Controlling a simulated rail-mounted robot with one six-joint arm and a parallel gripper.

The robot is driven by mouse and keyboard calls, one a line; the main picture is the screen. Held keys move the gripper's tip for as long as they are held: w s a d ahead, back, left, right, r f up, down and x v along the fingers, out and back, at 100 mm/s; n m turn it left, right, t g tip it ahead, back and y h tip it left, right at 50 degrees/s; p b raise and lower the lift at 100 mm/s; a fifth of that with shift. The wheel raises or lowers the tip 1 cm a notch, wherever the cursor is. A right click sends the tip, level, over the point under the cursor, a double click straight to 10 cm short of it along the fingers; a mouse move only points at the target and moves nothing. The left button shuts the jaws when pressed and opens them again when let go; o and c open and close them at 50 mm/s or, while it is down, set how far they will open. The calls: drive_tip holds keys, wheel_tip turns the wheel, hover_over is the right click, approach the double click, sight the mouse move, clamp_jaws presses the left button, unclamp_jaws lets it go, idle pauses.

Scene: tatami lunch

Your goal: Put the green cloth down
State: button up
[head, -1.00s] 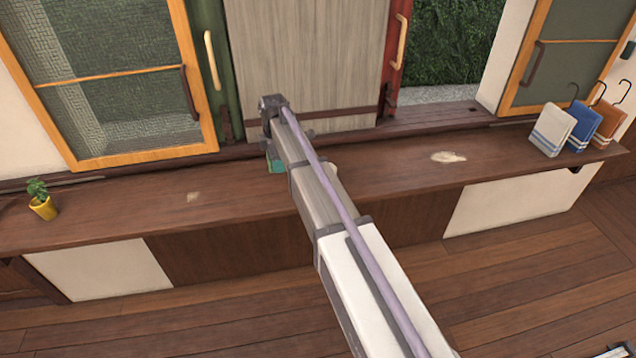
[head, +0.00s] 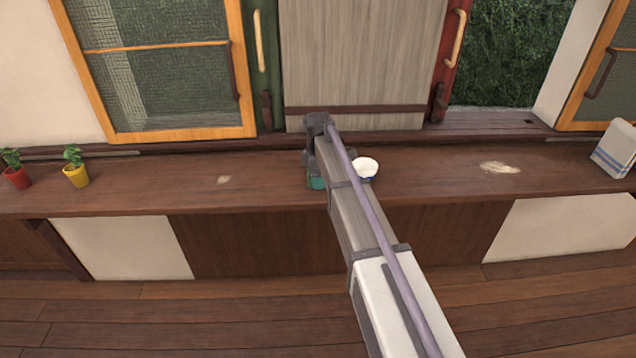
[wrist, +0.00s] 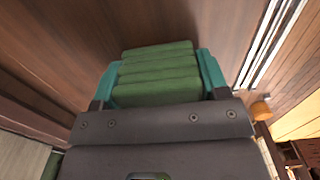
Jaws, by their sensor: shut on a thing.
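The green cloth (wrist: 157,75) shows in the wrist view as a thick bundle with several folds. My gripper (wrist: 160,66) is shut on it, with a teal finger at each side. In the head view my gripper (head: 317,183) is over the brown wooden counter (head: 270,190), just left of a white bowl. The cloth is hidden there behind my arm and fingers. Brown wood lies behind the cloth in the wrist view. I cannot tell whether the cloth touches it.
The white bowl (head: 366,168) stands close beside my arm. A red-potted plant (head: 17,178) and a yellow-potted plant (head: 77,175) stand far left. A white blue-striped cloth (head: 615,150) is far right.

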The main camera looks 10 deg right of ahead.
drive_tip(key=o, duration=0.4)
drive_tip(key=shift+f, duration=0.1)
drive_tip(key=o, duration=0.4)
wheel_tip(320, 180, up, 13)
drive_tip(key=p, duration=1.2)
drive_tip(key=shift+f, duration=0.15)
drive_tip(key=shift+s+f, duration=0.1)
drive_tip(key=shift+s, duration=0.05)
drive_tip(key=s+m, duration=0.5)
drive_tip(key=s, duration=0.5)
drive_tip(key=s+m, duration=0.5)
drive_tip(key=s, duration=0.5)
drive_tip(key=s+m, duration=0.6)
drive_tip(key=s, duration=0.4)
drive_tip(key=shift+s+a, duration=0.3)
drive_tip(key=shift+s, duration=0.1)
